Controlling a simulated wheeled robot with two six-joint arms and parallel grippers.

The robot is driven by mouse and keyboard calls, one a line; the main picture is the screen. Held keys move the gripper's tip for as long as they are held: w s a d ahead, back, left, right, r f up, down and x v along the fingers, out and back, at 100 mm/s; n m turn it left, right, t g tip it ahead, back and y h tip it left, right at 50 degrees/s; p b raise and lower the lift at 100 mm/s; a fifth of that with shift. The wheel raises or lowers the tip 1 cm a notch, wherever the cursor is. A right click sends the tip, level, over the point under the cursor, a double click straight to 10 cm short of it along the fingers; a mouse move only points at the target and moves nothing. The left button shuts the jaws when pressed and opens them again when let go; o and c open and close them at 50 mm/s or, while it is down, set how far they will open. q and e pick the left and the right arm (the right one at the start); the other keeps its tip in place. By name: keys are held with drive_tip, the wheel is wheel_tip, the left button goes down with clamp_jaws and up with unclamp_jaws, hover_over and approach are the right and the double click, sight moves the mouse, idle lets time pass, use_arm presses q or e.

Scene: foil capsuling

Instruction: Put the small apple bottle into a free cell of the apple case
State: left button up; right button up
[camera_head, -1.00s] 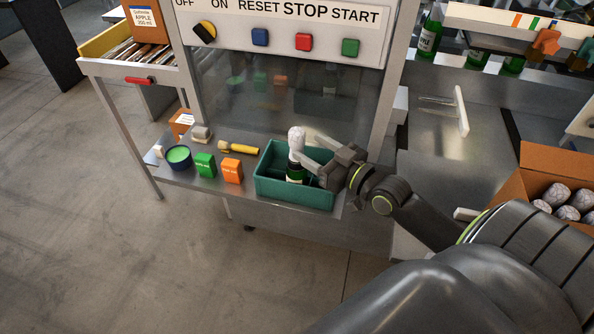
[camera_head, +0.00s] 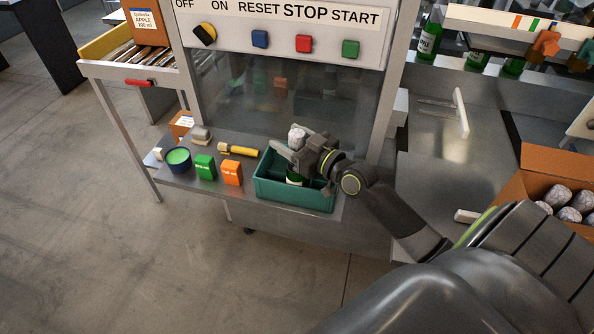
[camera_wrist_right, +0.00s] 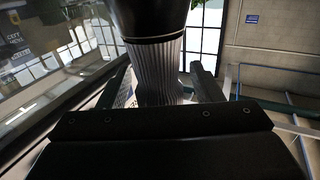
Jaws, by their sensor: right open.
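A small green bottle with a silvery-white foil top (camera_head: 297,136) stands in the teal bin (camera_head: 292,196) on the machine's shelf. Its label is mostly hidden by my right gripper (camera_head: 291,148), which is open with its fingers around the bottle's upper part. In the right wrist view the ribbed foil (camera_wrist_right: 160,75) shows between the two fingers. A cardboard case marked APPLE (camera_head: 147,22) sits at the upper left. Another open cardboard case (camera_head: 536,160) at the right holds several foil-topped bottles; its label is not visible. My left gripper is out of view.
Left of the bin are a green box (camera_head: 205,167), an orange box (camera_head: 232,172), a yellow-handled tool (camera_head: 239,150) and a round dark tub (camera_head: 178,159). The machine's button panel (camera_head: 280,30) overhangs the shelf. A steel worktop (camera_head: 440,160) lies to the right, partly clear.

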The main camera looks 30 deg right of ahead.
clamp_jaws()
idle(0.4)
